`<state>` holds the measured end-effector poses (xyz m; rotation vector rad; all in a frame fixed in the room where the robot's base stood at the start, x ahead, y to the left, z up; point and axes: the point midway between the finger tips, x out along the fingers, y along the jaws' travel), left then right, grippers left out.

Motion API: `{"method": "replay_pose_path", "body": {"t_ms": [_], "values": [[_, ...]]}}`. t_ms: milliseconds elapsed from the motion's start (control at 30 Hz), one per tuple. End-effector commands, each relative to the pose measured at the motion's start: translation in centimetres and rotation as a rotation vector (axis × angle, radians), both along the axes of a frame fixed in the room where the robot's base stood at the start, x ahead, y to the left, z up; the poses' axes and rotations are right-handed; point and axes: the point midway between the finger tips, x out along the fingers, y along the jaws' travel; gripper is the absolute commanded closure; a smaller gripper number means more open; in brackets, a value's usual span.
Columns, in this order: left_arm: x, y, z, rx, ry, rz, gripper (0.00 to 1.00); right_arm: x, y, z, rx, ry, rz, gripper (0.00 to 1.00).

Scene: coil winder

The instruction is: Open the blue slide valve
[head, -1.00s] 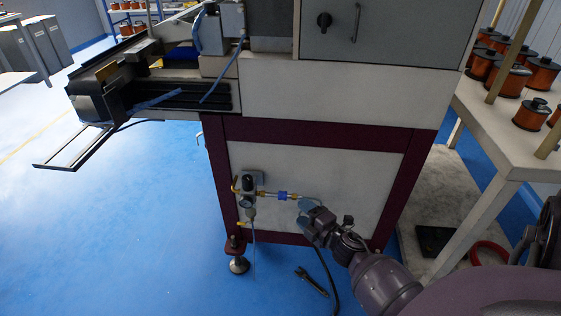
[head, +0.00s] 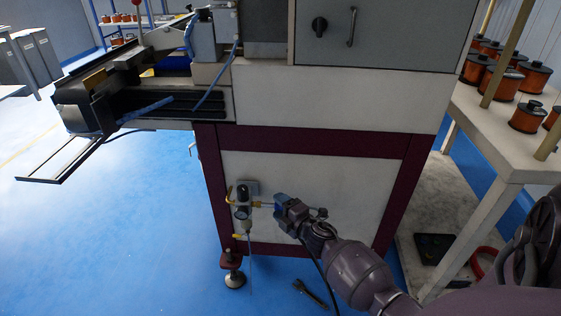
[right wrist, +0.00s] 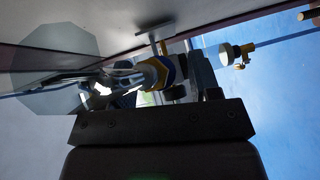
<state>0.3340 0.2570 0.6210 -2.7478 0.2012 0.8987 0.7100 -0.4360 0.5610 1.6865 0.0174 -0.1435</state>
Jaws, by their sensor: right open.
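The blue slide valve sits on the thin brass air line on the lower white panel of the machine. In the head view my right gripper (head: 281,203) is at the valve's place and largely covers it. In the right wrist view the blue slide valve (right wrist: 169,69) shows as a blue band beside brass and pale parts, between my open fingers. I cannot tell whether a finger touches it. My left gripper is not in view.
The air regulator (head: 242,208) with its yellow-ended fittings is just left of my right gripper. The machine's dark red frame (head: 217,190) borders the panel. A dark tool (head: 309,292) lies on the blue floor. A table with copper coils (head: 527,116) stands at right.

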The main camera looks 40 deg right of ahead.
Motion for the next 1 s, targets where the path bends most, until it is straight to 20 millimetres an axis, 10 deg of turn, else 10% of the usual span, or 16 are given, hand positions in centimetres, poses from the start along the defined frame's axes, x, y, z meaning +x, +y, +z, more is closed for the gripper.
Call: {"method": "replay_pose_path", "body": {"t_ms": [400, 1000], "values": [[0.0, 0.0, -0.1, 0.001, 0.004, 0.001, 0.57, 0.0, 0.0, 0.0, 0.0, 0.0, 0.0, 1.0], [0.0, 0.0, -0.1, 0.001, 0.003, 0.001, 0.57, 1.9, 1.7, 0.0, 0.001, 0.0, 0.002, 1.0]]}}
